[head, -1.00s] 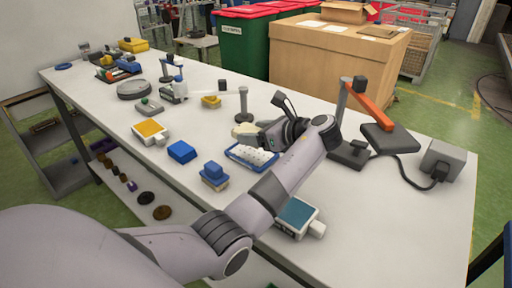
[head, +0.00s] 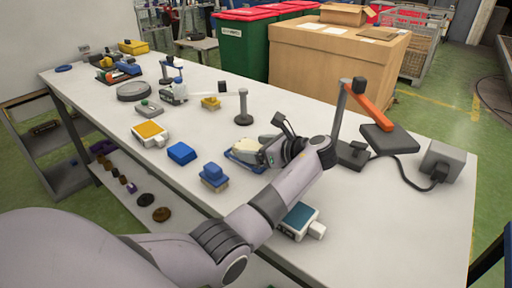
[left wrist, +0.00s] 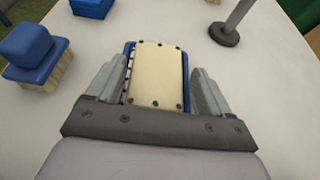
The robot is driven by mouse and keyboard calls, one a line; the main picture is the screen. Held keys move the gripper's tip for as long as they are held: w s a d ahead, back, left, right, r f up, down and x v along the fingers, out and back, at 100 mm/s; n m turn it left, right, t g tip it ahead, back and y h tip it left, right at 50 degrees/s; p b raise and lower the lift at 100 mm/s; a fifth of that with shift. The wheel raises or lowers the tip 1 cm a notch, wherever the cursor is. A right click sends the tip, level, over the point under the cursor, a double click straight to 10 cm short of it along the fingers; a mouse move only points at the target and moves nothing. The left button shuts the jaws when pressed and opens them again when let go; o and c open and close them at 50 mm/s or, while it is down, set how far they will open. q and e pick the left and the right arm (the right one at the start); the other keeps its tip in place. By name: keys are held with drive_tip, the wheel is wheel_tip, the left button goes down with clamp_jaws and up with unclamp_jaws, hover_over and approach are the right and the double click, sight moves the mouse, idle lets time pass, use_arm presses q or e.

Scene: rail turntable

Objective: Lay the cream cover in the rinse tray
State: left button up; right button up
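The cream cover (left wrist: 158,75) is a flat plate with small dark screws or holes along its edges. It lies within the outline of the blue rinse tray (left wrist: 185,62), whose rim shows along both its sides; how deep it sits is hard to tell. The cover also shows in the head view (head: 246,147), above the tray's blue edge (head: 233,157). My left gripper (left wrist: 160,75) has one finger on each side of the cover, with narrow gaps between. In the head view my left gripper (head: 268,150) hides part of the tray. My right gripper is out of view.
A blue block on a tan brush-like base (head: 214,176) and a blue box (head: 181,152) stand left of the tray. A post on a dark round base (head: 243,119) stands behind. A lamp with an orange arm (head: 370,108) stands right. A teal-topped device (head: 300,219) is in front.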

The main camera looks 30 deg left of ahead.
use_arm(q)
drive_tip(key=shift+s+f, duration=0.25)
drive_tip(key=shift+f, duration=0.25)
drive_tip(key=shift+w+d+r, duration=0.1)
drive_tip(key=shift+d+r, duration=0.15)
drive_tip(key=shift+r, duration=0.1)
drive_tip(key=v, duration=0.7)
drive_tip(key=shift+a+r, duration=0.1)
drive_tip(key=shift+r, duration=0.25)
